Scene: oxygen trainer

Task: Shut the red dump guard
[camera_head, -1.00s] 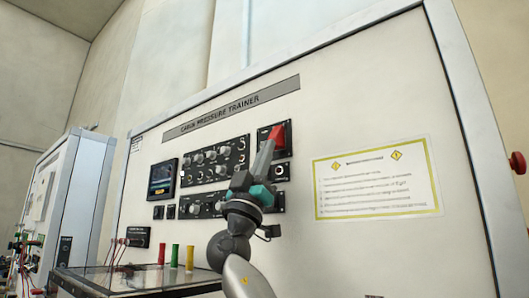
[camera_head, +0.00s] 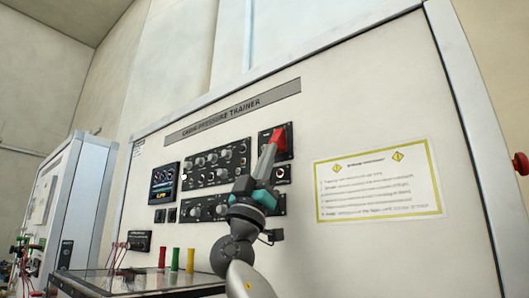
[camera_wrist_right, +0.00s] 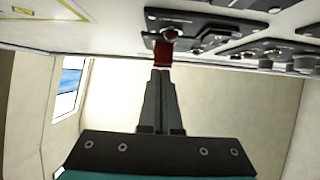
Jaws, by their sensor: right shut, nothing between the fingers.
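The red dump guard (camera_head: 280,140) sits on a small black panel at the upper right of the instrument group, below the title strip. In the right wrist view the guard (camera_wrist_right: 163,56) stands out from its panel towards my fingers, beside a round silver part. My right gripper (camera_head: 267,157) points up at the guard with its fingers together and empty. In the right wrist view the fingertips (camera_wrist_right: 161,72) are right at the guard's outer end; whether they touch it I cannot tell. My left gripper is not in view.
Black panels with knobs (camera_head: 217,165) and a small screen (camera_head: 163,184) lie left of the guard. A yellow-bordered notice (camera_head: 378,181) is to the right. A glass-topped ledge (camera_head: 130,281) with coloured posts is at lower left. A red button (camera_head: 520,163) is on the right side.

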